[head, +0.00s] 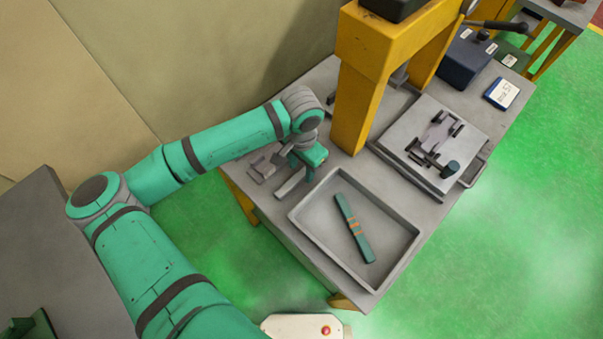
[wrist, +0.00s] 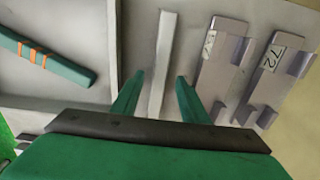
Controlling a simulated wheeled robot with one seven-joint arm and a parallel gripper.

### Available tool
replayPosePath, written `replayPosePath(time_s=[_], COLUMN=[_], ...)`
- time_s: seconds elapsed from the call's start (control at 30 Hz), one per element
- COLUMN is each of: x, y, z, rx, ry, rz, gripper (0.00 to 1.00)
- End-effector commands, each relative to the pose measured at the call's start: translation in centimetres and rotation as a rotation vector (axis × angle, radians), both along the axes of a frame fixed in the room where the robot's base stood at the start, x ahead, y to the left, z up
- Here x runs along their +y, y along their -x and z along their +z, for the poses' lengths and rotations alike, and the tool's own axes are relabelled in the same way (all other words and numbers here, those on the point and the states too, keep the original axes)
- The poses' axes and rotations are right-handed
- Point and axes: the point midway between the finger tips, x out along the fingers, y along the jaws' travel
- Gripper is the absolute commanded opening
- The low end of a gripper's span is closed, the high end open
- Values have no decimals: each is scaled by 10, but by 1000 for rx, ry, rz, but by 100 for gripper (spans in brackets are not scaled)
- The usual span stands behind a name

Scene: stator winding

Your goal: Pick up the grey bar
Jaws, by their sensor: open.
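The grey bar (wrist: 162,62) lies on the table outside the tray. In the wrist view it runs up the picture between the two green fingers of my gripper (wrist: 158,95). My gripper is open, with one finger on either side of the bar and a gap on both sides. Whether the fingertips are down at the bar's height I cannot tell. In the head view the bar (head: 291,184) shows beside my gripper (head: 299,172), partly hidden by it.
A grey tray (head: 311,250) holds a green bar with orange bands (head: 353,228). Two grey brackets with labels, one (wrist: 222,62) nearer and one marked 72 (wrist: 277,72), lie right of the bar in the wrist view. A yellow press frame (head: 357,105) stands close by.

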Motion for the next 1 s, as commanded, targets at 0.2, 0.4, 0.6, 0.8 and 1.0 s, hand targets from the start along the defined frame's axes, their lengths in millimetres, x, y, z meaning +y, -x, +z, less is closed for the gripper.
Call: replayPosePath(time_s=[0.2,0.4,0.6,0.8,1.0], x=[-1,-2,0,1,0], y=[0,0,0,0,0], z=[-18,-19,-19,-18,-15], rx=[0,0,0,-1,-1], ry=[0,0,0,1,1], rz=[-2,-3,1,2,0], gripper=[41,41,0,0,0])
